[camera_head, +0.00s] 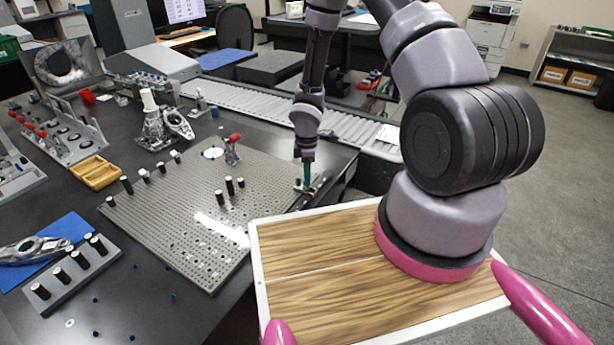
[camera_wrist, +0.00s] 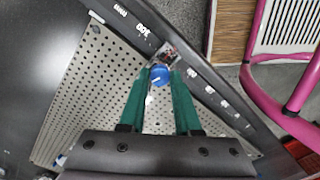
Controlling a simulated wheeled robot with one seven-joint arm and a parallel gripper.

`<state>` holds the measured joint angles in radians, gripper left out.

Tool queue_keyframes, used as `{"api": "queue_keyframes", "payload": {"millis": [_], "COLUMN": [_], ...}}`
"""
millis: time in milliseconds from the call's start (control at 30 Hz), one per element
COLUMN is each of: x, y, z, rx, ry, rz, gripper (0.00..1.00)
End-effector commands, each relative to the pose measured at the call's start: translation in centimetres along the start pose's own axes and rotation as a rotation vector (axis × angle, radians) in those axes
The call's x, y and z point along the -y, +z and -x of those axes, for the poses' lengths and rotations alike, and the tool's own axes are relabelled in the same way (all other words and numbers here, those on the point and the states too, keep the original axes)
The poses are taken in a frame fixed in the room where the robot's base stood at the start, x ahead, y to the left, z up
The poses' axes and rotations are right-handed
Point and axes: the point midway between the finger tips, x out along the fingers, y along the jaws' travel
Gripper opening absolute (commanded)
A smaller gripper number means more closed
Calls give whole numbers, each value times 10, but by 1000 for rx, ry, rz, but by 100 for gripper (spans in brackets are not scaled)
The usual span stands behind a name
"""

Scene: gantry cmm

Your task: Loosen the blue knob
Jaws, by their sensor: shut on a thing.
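The blue knob (camera_wrist: 160,74) shows in the wrist view between the tips of my gripper (camera_wrist: 158,84). The two green fingers are shut on it from both sides. The knob sits on a small metal fixture (camera_wrist: 172,52) near the edge of the perforated plate (camera_wrist: 100,84). In the head view my gripper (camera_head: 307,178) points down at the right corner of the perforated plate (camera_head: 180,215). The knob itself is mostly hidden there behind the fingers.
A clamp with a red tip (camera_head: 233,148) and several black-topped posts stand on the plate. A yellow tray (camera_head: 96,172) and a block with black pegs (camera_head: 75,275) lie to the left. A roller conveyor (camera_head: 270,108) runs behind the dark table.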

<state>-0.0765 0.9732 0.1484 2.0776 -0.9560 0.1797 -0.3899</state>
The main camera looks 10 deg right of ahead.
Motion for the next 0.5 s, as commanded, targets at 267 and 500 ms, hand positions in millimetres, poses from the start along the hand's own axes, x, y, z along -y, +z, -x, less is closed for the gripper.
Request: {"api": "queue_keyframes", "payload": {"millis": [267,500], "x": [0,0], "y": [0,0], "z": [0,0], "rx": [-1,-1], "ry": [1,1], "rz": [94,115], "gripper": [0,0]}}
